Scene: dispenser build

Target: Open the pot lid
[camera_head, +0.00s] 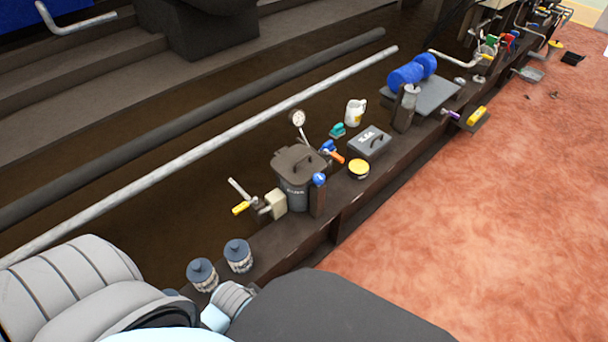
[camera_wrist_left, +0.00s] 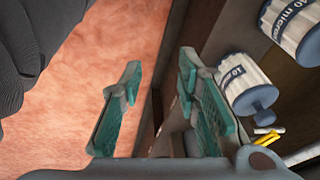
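In the head view a dark grey pot (camera_head: 297,191) stands on the brown ledge. Its lid (camera_head: 299,160) with a raised handle sits on top of it, and the lid looks closed. A blue round knob on a dark post stands in front of the pot and hides part of its side. In the left wrist view my left gripper (camera_wrist_left: 155,95) is open, with two teal-padded fingers apart and nothing between them. The pot is not clearly seen in that view. My right gripper is not in view.
Two filter canisters (camera_head: 238,256) stand on the ledge's near end; they also show beside my left fingers (camera_wrist_left: 245,88). A grey box (camera_head: 370,142) and a yellow-topped tin (camera_head: 358,169) stand right of the pot. A long pipe (camera_head: 200,152) runs behind.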

